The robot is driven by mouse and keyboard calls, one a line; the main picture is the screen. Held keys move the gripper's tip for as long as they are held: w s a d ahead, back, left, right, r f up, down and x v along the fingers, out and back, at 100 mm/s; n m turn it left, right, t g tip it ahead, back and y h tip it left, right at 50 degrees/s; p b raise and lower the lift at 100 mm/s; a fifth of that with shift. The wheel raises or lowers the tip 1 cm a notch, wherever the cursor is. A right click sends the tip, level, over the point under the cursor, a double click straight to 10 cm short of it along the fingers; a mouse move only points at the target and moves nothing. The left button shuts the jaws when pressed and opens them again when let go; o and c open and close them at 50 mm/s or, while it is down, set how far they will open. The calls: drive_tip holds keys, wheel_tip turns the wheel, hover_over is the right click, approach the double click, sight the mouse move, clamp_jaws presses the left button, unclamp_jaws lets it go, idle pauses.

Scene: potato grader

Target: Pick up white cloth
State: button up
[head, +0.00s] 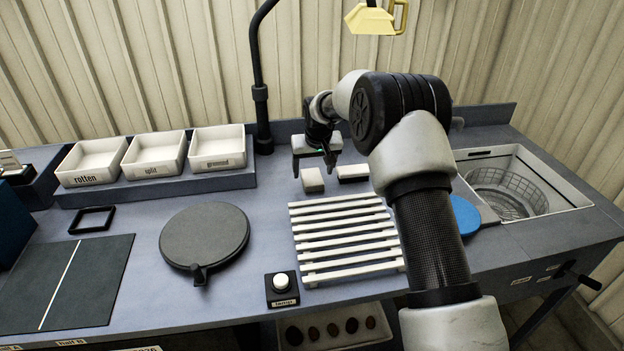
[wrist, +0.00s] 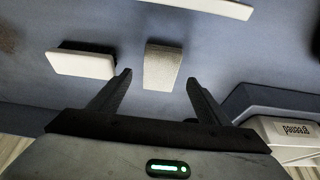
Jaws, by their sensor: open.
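The white cloth (head: 312,180) looks like a small folded off-white block lying on the grey-blue bench top, behind the white slatted rack. In the wrist view the cloth (wrist: 162,66) has a slightly rough surface and lies between the lines of my two fingers, just beyond their tips. My gripper (head: 314,168) is open and empty, pointing down just behind and above the cloth. The gripper also shows in the wrist view (wrist: 160,78), with a finger on either side and a gap to the cloth. I cannot tell its exact height.
A white block with a dark base (head: 353,173) lies close beside the cloth; it also shows in the wrist view (wrist: 82,64). The slatted rack (head: 345,238) is in front. A black lamp post (head: 261,105) rises behind.

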sight(312, 177)
drive_tip(key=x, duration=0.3)
drive_tip(key=shift+f, duration=0.2)
idle(0.4)
drive_tip(key=shift+c, duration=0.2)
drive_tip(key=c, duration=1.1)
